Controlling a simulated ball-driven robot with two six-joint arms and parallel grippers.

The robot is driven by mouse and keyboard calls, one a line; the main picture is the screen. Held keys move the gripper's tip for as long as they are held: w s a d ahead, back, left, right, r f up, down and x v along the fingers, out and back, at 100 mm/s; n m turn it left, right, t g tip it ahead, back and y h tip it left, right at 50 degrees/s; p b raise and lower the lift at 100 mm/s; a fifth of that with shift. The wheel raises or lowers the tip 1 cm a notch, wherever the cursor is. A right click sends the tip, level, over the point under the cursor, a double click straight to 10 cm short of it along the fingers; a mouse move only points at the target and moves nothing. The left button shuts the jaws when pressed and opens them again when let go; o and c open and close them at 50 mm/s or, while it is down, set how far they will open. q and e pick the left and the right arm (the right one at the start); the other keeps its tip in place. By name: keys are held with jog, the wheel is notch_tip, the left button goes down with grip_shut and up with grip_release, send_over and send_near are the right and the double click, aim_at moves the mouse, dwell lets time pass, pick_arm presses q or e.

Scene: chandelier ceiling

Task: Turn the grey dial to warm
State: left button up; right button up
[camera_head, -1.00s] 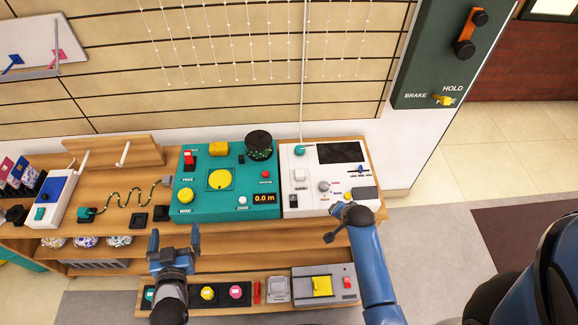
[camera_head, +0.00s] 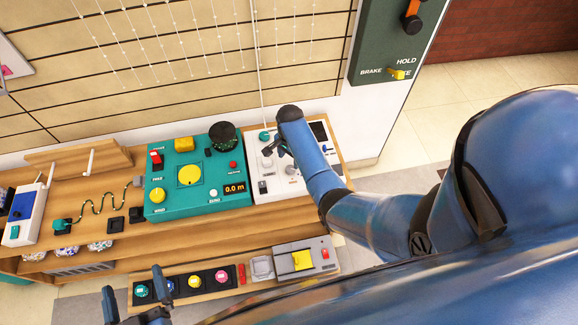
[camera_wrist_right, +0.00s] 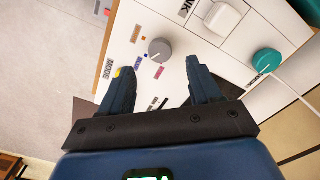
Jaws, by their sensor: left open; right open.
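The grey dial (camera_wrist_right: 159,51) is a round knob on a white panel (camera_wrist_right: 132,25), with small coloured marks and the word MODE beside it. In the right wrist view it lies just beyond the gap between the open fingertips of my right gripper (camera_wrist_right: 157,68), apart from both. In the head view the right gripper (camera_head: 275,148) hangs over the panel, and the dial (camera_head: 291,170) shows beside my forearm. The dial's mark labels are too small to read. My left gripper (camera_head: 133,288) is open and empty at the lower left, away from the panel.
A teal knob (camera_wrist_right: 266,63) with a white cord and a white square button (camera_wrist_right: 223,17) sit near the dial. A teal console (camera_head: 205,201) stands left of the panel. A lower shelf holds several coloured buttons and a grey box with a yellow switch (camera_head: 302,260).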

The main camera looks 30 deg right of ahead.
aim_at(290, 169)
jog(key=shift+f+b, duration=0.45)
jog(key=shift+f, duration=2.85)
jog(key=shift+c, duration=0.2)
jog(key=c, duration=1)
